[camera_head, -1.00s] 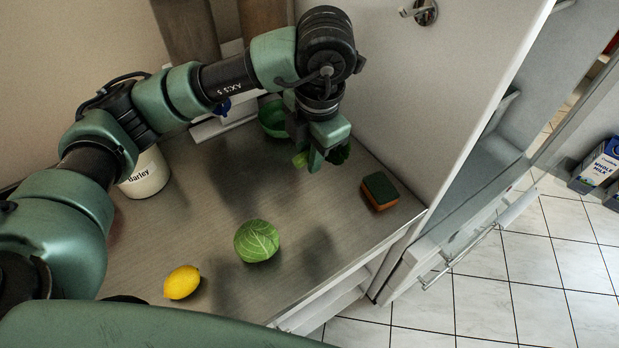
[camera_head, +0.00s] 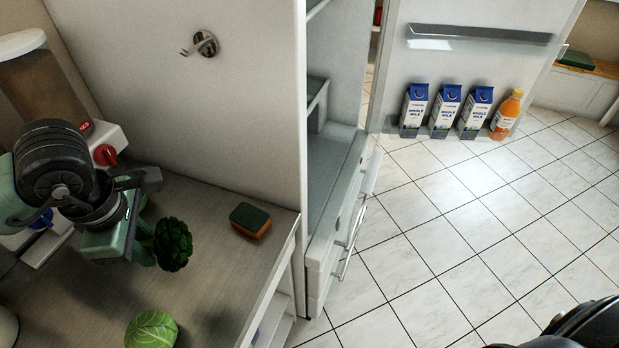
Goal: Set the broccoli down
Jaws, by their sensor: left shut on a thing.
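The broccoli (camera_head: 174,244) is dark green and shows at the lower left, just right of my left gripper (camera_head: 146,246). The gripper is shut on it and points down over the grey counter (camera_head: 222,285). I cannot tell whether the broccoli touches the counter or hangs a little above it. My right gripper does not show.
A sponge (camera_head: 250,220) lies near the counter's right edge, by the tall white panel. A cabbage (camera_head: 151,330) sits nearer the front. A dispenser with a red knob (camera_head: 105,155) stands behind my arm. An open fridge door (camera_head: 465,60) holds milk cartons (camera_head: 445,110) and an orange bottle (camera_head: 506,114).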

